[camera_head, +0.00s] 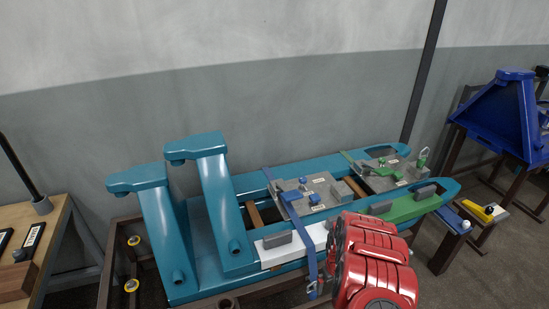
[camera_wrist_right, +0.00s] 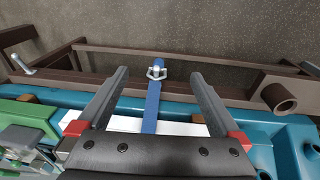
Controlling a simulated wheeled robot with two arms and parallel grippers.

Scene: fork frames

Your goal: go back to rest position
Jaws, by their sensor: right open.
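My right gripper (camera_wrist_right: 158,76) is open in the wrist view, its two dark grey fingers spread apart with nothing between them in contact. Below them a blue strap (camera_wrist_right: 152,106) with a metal hook runs between the fingers, across a white plate (camera_wrist_right: 182,128). In the head view the red housing of my right arm stands at the lower middle, beside the teal fork frame (camera_head: 213,205); the fingers cannot be made out there. The blue strap (camera_head: 311,262) hangs just left of the red housing. My left gripper is not in view.
A brown stand (camera_head: 105,280) carries the teal frame. Grey fixtures (camera_head: 322,193) and a green plate (camera_head: 412,207) lie on it. A wooden table (camera_head: 50,222) is at left, a blue frame (camera_head: 497,112) at right. A grey wall is behind; floor shows at the lower right.

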